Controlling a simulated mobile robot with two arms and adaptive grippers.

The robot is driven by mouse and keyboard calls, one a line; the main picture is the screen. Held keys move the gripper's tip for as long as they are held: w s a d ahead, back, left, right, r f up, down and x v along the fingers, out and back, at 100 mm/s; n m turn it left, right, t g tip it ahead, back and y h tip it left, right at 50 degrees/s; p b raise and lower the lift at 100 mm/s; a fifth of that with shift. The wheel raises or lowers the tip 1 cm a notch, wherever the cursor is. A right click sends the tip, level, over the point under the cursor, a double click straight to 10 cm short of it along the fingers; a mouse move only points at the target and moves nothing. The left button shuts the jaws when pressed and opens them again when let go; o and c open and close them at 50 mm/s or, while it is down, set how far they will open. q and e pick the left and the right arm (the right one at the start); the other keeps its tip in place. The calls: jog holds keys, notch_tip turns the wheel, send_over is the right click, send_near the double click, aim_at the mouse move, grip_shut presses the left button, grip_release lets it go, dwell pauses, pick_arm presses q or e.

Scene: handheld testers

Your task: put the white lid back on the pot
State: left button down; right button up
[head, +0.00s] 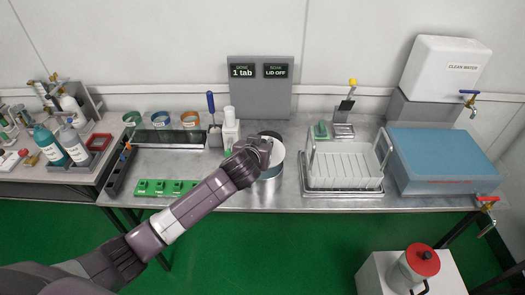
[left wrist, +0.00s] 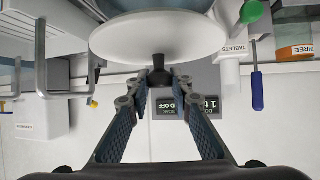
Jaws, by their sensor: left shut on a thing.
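The pot (head: 278,157) is a pale cylinder on the steel bench, partly hidden behind my left gripper (head: 260,150). In the left wrist view my left gripper (left wrist: 158,76) is shut on the black knob (left wrist: 158,65) of the white lid (left wrist: 150,40). The lid is a broad disc, and the blue-grey body of the pot (left wrist: 150,5) shows just beyond it. In the head view the lid is mostly hidden by the gripper, and I cannot tell whether it touches the pot rim. My right gripper is not in view.
A grey panel (head: 260,105) behind reads "1 tab" and "LID OFF". Left of the pot stand a white tablets bottle (head: 231,128) and a blue-handled tool (head: 211,103). A white rack (head: 343,168) stands close on the right, with a blue box (head: 440,160) beyond.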

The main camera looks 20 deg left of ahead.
pick_arm(q)
jog(key=shift+f, duration=2)
jog(key=shift+f+b, duration=0.35)
jog(key=shift+f, duration=0.3)
jog(key=c, duration=1.7)
grip_release()
jog(key=shift+c, duration=0.2)
jog(key=shift+r, duration=0.1)
jog(key=shift+r, duration=0.2)
jog(key=a+v, duration=0.1)
jog(key=v, duration=1.1)
jog(key=shift+d+r, duration=0.35)
jog(key=shift+d, duration=0.1)
